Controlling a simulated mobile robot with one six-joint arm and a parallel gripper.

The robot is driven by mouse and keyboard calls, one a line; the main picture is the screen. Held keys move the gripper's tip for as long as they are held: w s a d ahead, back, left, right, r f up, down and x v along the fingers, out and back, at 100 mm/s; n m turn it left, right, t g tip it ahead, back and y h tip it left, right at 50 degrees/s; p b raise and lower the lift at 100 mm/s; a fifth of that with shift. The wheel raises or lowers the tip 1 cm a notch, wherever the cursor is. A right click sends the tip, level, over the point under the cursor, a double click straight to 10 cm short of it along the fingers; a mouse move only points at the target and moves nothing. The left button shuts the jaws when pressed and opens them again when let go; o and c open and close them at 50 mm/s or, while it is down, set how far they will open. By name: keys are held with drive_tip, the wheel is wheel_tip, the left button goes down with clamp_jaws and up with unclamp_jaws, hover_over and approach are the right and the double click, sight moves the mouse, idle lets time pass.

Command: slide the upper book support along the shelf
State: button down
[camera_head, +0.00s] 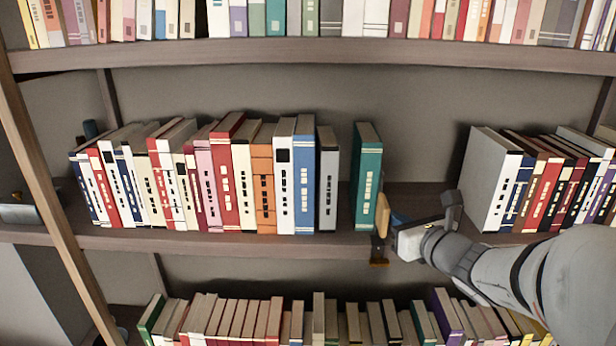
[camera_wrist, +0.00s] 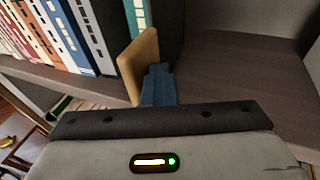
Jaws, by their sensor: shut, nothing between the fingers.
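The book support (camera_head: 382,214) is a tan upright plate on the middle shelf, just right of a teal book (camera_head: 366,180). A dark lower part of it shows at the shelf's front edge. In the wrist view the tan plate (camera_wrist: 140,62) stands upright, left of my fingers. My gripper (camera_head: 399,218) is shut and empty, with its blue fingers close against the right side of the plate. They also show in the wrist view (camera_wrist: 157,84). I cannot tell whether they touch it. The teal book (camera_wrist: 136,16) is beyond the plate.
A row of books (camera_head: 235,180) fills the middle shelf (camera_head: 300,243) to the left, with a gap before the teal book. More books (camera_head: 540,185) lean at the right. Bare shelf lies between my gripper and them. Books also fill the shelves above and below.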

drive_tip(key=shift+a, duration=0.65)
drive_tip(key=shift+a+b, duration=0.1)
drive_tip(key=shift+b, duration=0.2)
drive_tip(key=a+b, duration=0.1)
drive_tip(key=a, duration=0.1)
drive_tip(key=shift+a+b, duration=0.35)
drive_tip(key=shift+b, duration=0.05)
drive_tip(key=shift+d, duration=1.45)
